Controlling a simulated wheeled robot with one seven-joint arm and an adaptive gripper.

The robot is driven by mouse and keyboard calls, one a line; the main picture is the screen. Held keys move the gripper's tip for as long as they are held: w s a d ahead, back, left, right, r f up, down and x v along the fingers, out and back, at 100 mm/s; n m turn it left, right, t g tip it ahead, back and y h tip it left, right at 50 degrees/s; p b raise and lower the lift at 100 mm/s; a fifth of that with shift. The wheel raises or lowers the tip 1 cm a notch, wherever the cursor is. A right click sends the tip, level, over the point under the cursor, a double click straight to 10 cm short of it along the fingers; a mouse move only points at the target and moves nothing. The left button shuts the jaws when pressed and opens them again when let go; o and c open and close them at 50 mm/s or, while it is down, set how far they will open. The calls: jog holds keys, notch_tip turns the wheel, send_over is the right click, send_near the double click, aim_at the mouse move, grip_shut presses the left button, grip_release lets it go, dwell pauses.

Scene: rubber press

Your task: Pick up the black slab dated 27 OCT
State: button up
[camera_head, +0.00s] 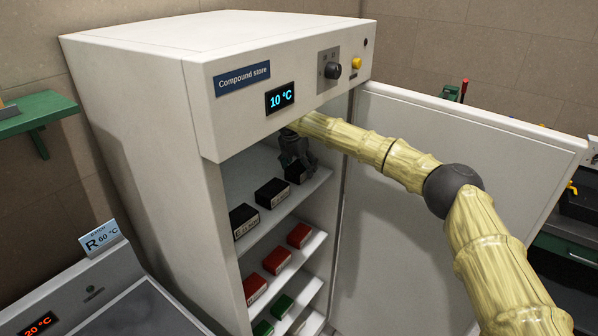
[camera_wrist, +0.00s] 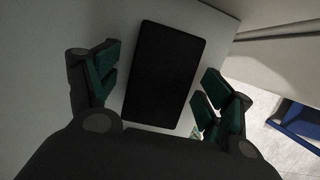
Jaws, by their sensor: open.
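Three black slabs stand in a row on the upper shelf of the open cabinet: a front one (camera_head: 243,221), a middle one (camera_head: 271,193) and a rear one (camera_head: 295,176). They carry pale labels on their front ends, but I cannot read the dates. My gripper (camera_head: 296,158) is inside the cabinet at the rear black slab and partly hides it. In the wrist view a black slab (camera_wrist: 165,75) lies between my open fingers, with visible gaps on both sides. Its label is not visible there.
Red slabs (camera_head: 276,260) and green slabs (camera_head: 283,305) are on lower shelves. The cabinet's top panel (camera_head: 235,110) is close above my arm. The open door (camera_head: 420,190) stands to the right of the shelves.

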jog(key=shift+f, duration=0.1)
dwell(0.3)
jog(key=c, duration=1.3)
